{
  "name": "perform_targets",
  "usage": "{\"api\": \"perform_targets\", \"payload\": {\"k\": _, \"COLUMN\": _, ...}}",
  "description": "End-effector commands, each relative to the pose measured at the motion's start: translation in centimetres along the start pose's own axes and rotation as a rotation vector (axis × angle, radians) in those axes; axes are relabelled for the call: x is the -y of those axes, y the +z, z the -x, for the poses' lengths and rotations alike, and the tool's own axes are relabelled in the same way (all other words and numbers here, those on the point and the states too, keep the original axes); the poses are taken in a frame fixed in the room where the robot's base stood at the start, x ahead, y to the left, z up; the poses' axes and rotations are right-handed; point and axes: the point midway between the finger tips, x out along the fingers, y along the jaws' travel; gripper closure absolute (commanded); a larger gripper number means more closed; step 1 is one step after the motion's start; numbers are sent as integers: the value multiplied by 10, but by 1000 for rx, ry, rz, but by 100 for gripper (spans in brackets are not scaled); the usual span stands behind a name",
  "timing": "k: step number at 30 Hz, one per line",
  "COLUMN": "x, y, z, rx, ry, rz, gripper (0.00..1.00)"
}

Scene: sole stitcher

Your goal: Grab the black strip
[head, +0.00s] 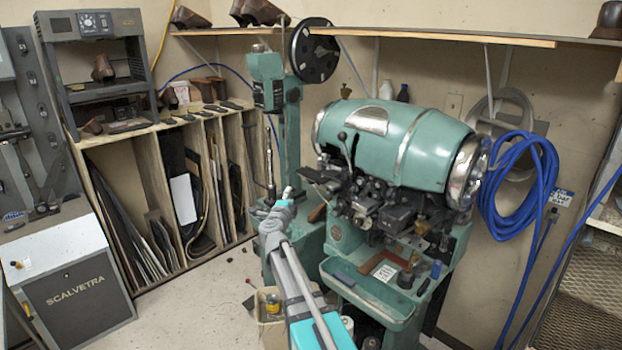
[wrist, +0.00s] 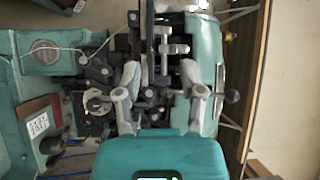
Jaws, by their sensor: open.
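Several dark flat pieces (head: 130,127) lie on top of the wooden rack at left in the head view. Long dark strips (head: 236,182) also stand upright in its slots. I cannot tell which of these is the black strip. My gripper (head: 286,194) is in front of the teal stitching machine's left side, apart from the rack. In the wrist view my gripper (wrist: 160,76) is open, with its two grey fingers spread and nothing clearly held. Metal machine parts show behind and between the fingers. A dark upright bar (wrist: 147,30) is above them in that view.
The teal machine (head: 385,133) with a chrome end fills the centre right. Its tray (head: 365,292) holds small tools. A blue hose (head: 522,195) hangs on the right wall. A grey cabinet (head: 75,275) stands at left. Floor (head: 195,300) is open before the rack.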

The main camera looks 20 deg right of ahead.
Motion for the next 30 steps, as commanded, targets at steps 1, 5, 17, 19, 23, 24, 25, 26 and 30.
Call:
{"api": "perform_targets", "payload": {"k": 1, "x": -4, "y": -6, "z": -5, "rx": -41, "ry": 15, "rz": -23, "gripper": 49}}
{"api": "perform_targets", "payload": {"k": 5, "x": -11, "y": -20, "z": -8, "rx": -121, "ry": 48, "rz": -67, "gripper": 49}}
{"api": "perform_targets", "payload": {"k": 17, "x": -15, "y": -27, "z": -9, "rx": -159, "ry": 64, "rz": -87, "gripper": 49}}
{"api": "perform_targets", "payload": {"k": 19, "x": -15, "y": -27, "z": -9, "rx": -159, "ry": 63, "rz": -87, "gripper": 49}}
{"api": "perform_targets", "payload": {"k": 23, "x": -15, "y": -27, "z": -14, "rx": -159, "ry": 63, "rz": -87, "gripper": 49}}
{"api": "perform_targets", "payload": {"k": 24, "x": -15, "y": -28, "z": -16, "rx": -160, "ry": 63, "rz": -87, "gripper": 49}}
{"api": "perform_targets", "payload": {"k": 25, "x": -15, "y": -28, "z": -19, "rx": -160, "ry": 63, "rz": -87, "gripper": 49}}
{"api": "perform_targets", "payload": {"k": 26, "x": -16, "y": -28, "z": -22, "rx": -160, "ry": 63, "rz": -87, "gripper": 49}}
{"api": "perform_targets", "payload": {"k": 30, "x": -17, "y": -31, "z": -39, "rx": -159, "ry": 63, "rz": -86, "gripper": 49}}
